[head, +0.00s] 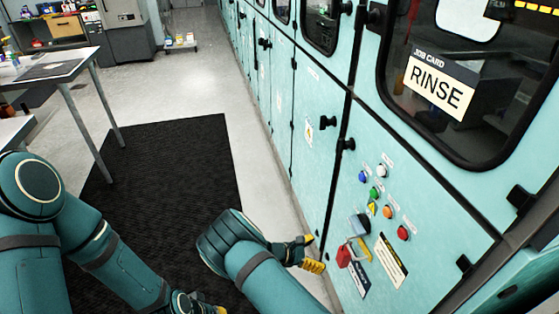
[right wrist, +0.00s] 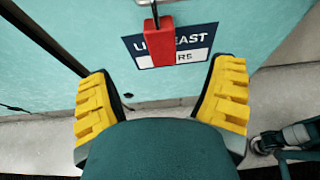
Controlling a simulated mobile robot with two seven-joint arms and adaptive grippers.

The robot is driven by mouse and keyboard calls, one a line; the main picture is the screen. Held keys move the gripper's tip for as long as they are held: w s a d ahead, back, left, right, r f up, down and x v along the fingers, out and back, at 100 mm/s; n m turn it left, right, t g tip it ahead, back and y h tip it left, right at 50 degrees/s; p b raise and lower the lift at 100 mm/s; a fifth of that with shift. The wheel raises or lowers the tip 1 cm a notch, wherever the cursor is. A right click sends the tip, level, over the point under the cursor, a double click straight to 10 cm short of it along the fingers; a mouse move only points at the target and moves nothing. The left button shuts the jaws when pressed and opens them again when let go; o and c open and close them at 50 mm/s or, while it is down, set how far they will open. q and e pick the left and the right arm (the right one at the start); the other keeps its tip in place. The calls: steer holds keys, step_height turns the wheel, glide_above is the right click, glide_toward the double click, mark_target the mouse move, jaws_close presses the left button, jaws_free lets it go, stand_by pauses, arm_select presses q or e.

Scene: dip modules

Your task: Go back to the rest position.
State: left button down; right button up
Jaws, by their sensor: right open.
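My right gripper (head: 309,254) is in front of the lower part of the teal cabinet panel (head: 345,215), left of a red padlock (head: 343,257). In the right wrist view its yellow-padded fingers (right wrist: 165,75) stand wide apart with nothing between them. The red padlock (right wrist: 160,42) hangs beyond the fingertips over a dark label, and looks apart from them. My left gripper (head: 205,306) is at the bottom edge of the head view, mostly cut off, so its opening cannot be made out.
The panel carries several coloured buttons (head: 376,191). A job card (head: 436,86) reading RINSE is on the window above. A dark mat (head: 175,150) covers the floor on the left, near a table (head: 60,68). Open floor lies farther back.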

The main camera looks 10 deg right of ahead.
steer(key=s+a+f+m+g+y, duration=0.2)
steer(key=s+f+m+y, duration=0.15)
steer(key=s+y, duration=0.35)
steer(key=s+a+f+m+g+y, duration=0.25)
steer(key=s+m+y, duration=0.2)
steer(key=s, duration=0.45)
steer(key=s+a+r+m+t+y, duration=0.1)
steer(key=a+r+m+t+y, duration=0.4)
steer(key=r+m, duration=0.5)
steer(key=a+m+y, duration=0.1)
steer(key=m, duration=0.1)
steer(key=shift+s+a+r+m, duration=0.15)
steer(key=shift+s+r+m, duration=0.15)
steer(key=shift+s+r, duration=0.1)
steer(key=shift+a+f, duration=0.1)
stand_by(0.5)
